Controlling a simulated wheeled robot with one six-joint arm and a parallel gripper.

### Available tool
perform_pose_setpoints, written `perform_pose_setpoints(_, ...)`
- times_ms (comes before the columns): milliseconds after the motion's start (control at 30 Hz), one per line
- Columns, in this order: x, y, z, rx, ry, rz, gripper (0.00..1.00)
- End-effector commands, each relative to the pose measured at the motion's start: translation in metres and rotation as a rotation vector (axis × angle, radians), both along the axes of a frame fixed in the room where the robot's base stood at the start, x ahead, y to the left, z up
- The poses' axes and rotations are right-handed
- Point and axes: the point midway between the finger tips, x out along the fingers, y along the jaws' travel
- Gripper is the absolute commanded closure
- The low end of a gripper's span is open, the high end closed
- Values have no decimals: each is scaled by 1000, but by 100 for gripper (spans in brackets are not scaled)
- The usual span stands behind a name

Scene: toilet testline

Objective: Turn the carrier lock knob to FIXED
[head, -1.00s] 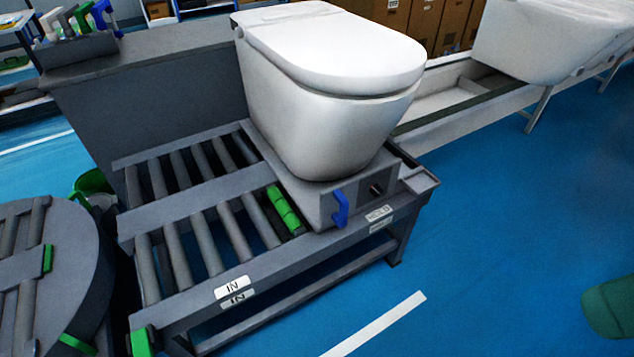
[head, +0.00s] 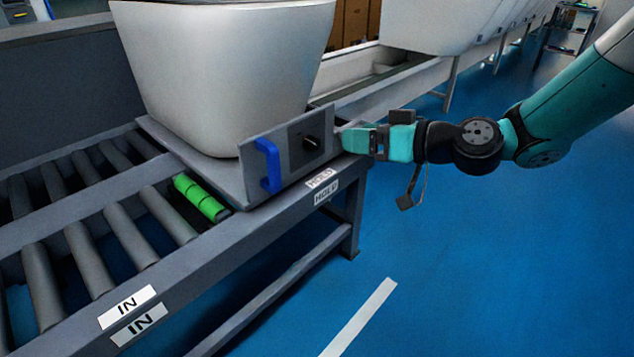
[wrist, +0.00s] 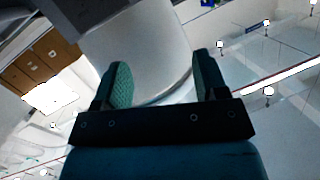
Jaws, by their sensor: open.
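The carrier lock knob (head: 312,142) is a small dark knob on a dark plate on the front panel of the grey carrier (head: 225,180). Its setting is too small to read. A white toilet (head: 225,75) stands upright on the carrier and also fills the middle of the wrist view (wrist: 140,50). My gripper (head: 345,137) is at the right end of the panel, close to the knob and to its right. In the wrist view its two green-padded fingers (wrist: 163,85) are apart with nothing held between them. The knob is not visible in the wrist view.
A blue handle (head: 268,165) sticks out from the panel left of the knob. The roller conveyor (head: 130,225) has a green roller (head: 200,198) and labels reading IN and HOLD. Blue floor (head: 480,260) is open at the right. More white toilets (head: 440,25) stand behind.

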Motion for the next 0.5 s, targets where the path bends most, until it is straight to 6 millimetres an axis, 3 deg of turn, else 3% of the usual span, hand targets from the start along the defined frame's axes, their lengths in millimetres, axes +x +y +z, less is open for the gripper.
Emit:
perform_pose_setpoints(33,16,-6,-49,38,-21,-43,34)
perform_pose_setpoints(200,52,-24,-104,126,-98,-175,34)
perform_pose_setpoints(333,64,-34,-123,153,-123,-232,34)
perform_pose_setpoints(500,74,-27,-124,160,-133,-246,34)
